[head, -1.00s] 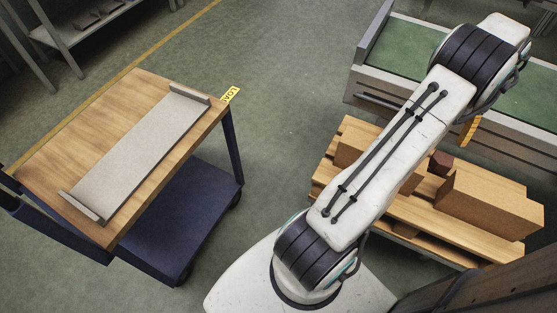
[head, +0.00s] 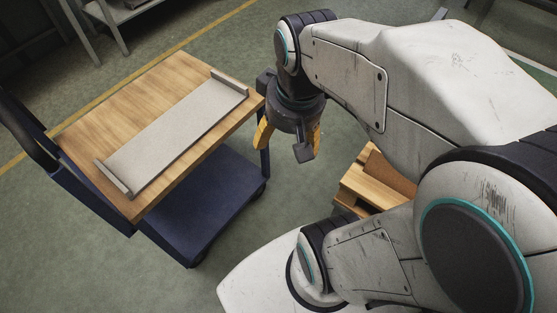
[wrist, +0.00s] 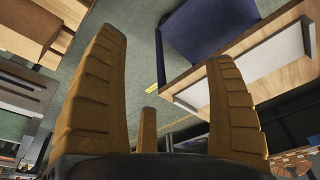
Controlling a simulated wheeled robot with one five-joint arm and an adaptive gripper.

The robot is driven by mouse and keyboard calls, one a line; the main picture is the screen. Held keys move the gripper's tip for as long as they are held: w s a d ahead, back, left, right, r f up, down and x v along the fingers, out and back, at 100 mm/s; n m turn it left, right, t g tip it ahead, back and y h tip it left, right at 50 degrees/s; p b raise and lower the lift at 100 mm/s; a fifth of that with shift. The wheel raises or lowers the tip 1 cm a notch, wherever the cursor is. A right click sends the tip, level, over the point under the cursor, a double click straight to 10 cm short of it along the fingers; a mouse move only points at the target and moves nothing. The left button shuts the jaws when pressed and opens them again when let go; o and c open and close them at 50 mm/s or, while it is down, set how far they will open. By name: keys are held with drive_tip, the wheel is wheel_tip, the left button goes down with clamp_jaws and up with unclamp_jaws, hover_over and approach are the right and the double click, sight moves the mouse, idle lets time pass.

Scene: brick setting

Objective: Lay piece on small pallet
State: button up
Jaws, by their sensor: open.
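My gripper (head: 289,142) hangs above the floor, just right of the wooden-topped cart, its yellow-orange fingers apart. The wrist view also shows the gripper (wrist: 160,85) with nothing between its fingers. A wooden pallet (head: 372,188) on the floor, right of the gripper, is mostly hidden behind my arm. Part of a brown block (head: 392,174) shows on it. The pallet (wrist: 62,12) and a brown block (wrist: 22,32) also show at the upper left of the wrist view. I cannot tell which thing is the piece; the small dark-red block seen earlier is hidden.
The cart (head: 85,130) has a blue lower shelf (head: 205,205). On its top lies an empty pale-grey tray (head: 175,130) with raised ends. A grey rack (head: 100,12) stands at the upper left. Open green floor (head: 350,65) lies beyond the gripper.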

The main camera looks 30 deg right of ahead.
drive_tip(key=s+a+f+n, duration=0.1)
drive_tip(key=s+a, duration=0.3)
drive_tip(key=shift+a+f+n, duration=0.2)
drive_tip(key=shift+f+n, duration=0.1)
drive_tip(key=shift+r, duration=0.1)
drive_tip(key=w+p+v, duration=0.1)
drive_tip(key=p+v, duration=0.6)
drive_tip(key=shift+w+d+r+t, duration=0.25)
drive_tip(key=shift+r+t, duration=0.15)
drive_tip(key=shift+r, duration=0.2)
